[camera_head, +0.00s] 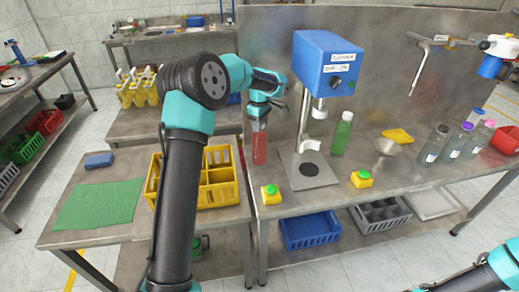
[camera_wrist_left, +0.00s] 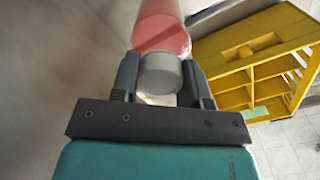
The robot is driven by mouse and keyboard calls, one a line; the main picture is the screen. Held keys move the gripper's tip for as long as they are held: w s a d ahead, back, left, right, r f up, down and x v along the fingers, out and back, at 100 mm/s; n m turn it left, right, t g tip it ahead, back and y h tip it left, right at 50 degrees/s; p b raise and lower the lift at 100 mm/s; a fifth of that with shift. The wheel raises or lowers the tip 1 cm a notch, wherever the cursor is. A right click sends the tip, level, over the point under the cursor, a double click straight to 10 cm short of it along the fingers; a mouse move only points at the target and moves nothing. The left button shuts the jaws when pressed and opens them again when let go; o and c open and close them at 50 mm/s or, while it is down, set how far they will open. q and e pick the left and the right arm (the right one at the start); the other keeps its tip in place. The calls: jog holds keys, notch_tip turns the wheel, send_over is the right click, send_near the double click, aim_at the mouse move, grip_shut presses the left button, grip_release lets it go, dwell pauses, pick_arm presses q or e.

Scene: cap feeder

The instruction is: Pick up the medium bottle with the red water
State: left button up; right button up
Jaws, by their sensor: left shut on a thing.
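The bottle with red water (camera_head: 259,148) is upright at the left end of the steel bench, just right of the yellow crate. My left gripper (camera_head: 263,112) is above it, shut on its top. In the left wrist view the gripper (camera_wrist_left: 160,85) has a finger on each side of the bottle's grey cap, and the red body (camera_wrist_left: 160,25) extends beyond. Whether the bottle's base touches the bench I cannot tell. My right gripper is not in view; only part of my right arm shows at the lower right.
A yellow divided crate (camera_head: 220,190) stands left of the bottle. A blue capper machine (camera_head: 327,62) and a green bottle (camera_head: 342,134) are to the right. Yellow button boxes (camera_head: 270,194) sit along the front edge. Several clear bottles (camera_head: 450,145) stand further right.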

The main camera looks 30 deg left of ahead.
pick_arm(q)
grip_shut()
notch_tip(320, 180, up, 10)
jog(key=shift+r, duration=0.1)
dwell(0.6)
dwell(0.4)
